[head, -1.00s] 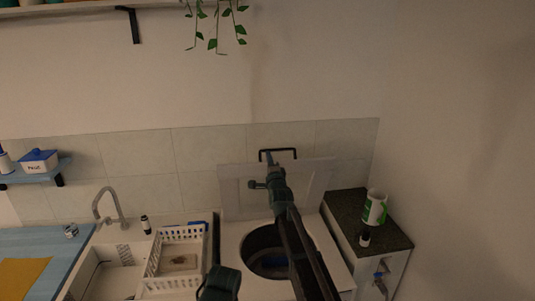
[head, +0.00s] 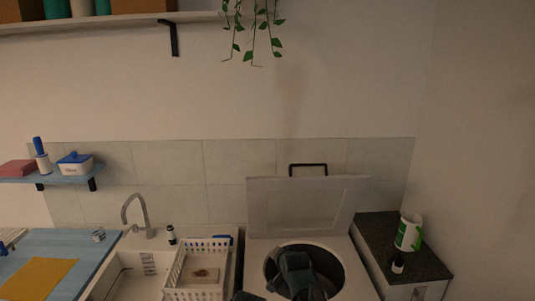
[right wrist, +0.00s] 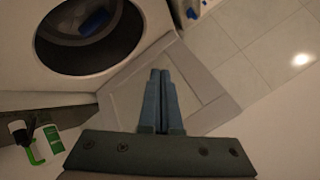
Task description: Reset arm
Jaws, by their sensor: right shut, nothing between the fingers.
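My right gripper (right wrist: 160,100) is shut and empty in the right wrist view, its two bluish fingers side by side. It is in front of the pale raised lid panel, with the round drum opening (right wrist: 90,30) up and left of it. In the head view a dark part of my right arm covers some of the drum opening (head: 270,268). Only a small dark piece of my other arm shows at the bottom edge, and my left gripper is not visible there.
The raised lid (head: 305,208) stands behind the opening. A white dish rack (head: 193,278) is left of the opening. A plant hangs above.

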